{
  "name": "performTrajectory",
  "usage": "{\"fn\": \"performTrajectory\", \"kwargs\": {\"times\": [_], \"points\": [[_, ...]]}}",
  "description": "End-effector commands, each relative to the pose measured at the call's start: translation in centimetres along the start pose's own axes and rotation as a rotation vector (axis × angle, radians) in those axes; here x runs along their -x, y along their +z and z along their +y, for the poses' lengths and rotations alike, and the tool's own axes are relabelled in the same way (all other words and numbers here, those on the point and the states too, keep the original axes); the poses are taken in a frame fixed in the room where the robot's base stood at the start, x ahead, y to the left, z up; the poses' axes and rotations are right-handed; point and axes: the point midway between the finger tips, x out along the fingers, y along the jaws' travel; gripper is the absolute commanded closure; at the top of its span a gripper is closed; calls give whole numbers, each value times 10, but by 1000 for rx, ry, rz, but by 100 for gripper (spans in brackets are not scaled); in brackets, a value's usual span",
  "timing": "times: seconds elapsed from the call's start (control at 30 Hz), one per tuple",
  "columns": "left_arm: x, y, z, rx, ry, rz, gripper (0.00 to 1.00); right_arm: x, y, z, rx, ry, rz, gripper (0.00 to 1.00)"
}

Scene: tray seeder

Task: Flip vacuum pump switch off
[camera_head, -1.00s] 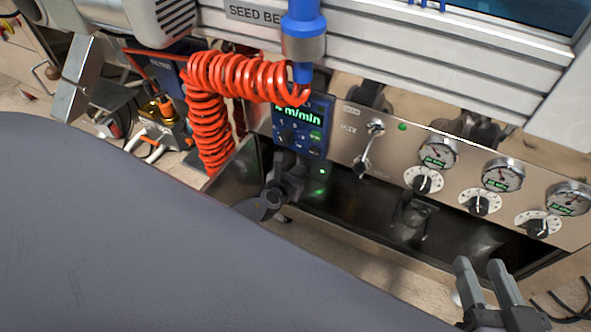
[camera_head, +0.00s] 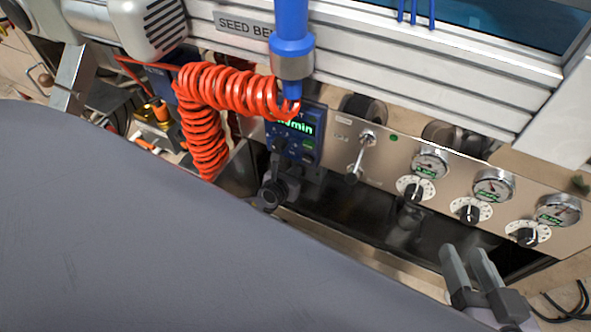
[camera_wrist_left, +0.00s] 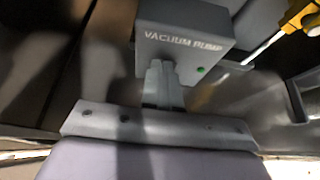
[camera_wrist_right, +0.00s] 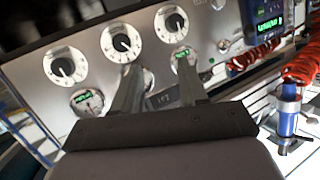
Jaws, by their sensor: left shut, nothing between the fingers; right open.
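The grey vacuum pump box (camera_wrist_left: 180,18), labelled VACUUM PUMP, shows at the top of the left wrist view. A small green light (camera_wrist_left: 200,69) glows on its face. My left gripper (camera_wrist_left: 164,68) is shut and empty, its fingertips at the lower front of the box, just left of the light. The switch cannot be made out; the fingers cover that spot, and I cannot tell whether they touch it. In the head view my large grey arm covers much of that side. My right gripper (camera_head: 466,252) is open and empty in front of the panel's right part.
A metal panel (camera_head: 385,170) carries a toggle lever (camera_head: 360,157), dials and gauges. An orange coiled hose (camera_head: 205,130) hangs beside a blue display unit (camera_head: 300,140). A yellow-handled tool (camera_wrist_left: 300,17) is right of the pump box. A dark recess lies below the panel.

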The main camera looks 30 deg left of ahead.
Motion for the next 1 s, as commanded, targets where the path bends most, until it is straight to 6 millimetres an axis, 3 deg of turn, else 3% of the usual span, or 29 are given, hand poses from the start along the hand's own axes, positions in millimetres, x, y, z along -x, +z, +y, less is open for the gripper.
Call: {"fn": "performTrajectory", "kwargs": {"times": [0.4,0.77,1.0], "points": [[8,15,0,-1,0,0,100,5,-15,-2,2,1,-1,57],[7,14,0,-1,0,0,100,4,-13,-3,-4,-2,-5,57],[8,14,2,-1,0,0,100,-6,0,-8,-74,-32,-47,57]]}}
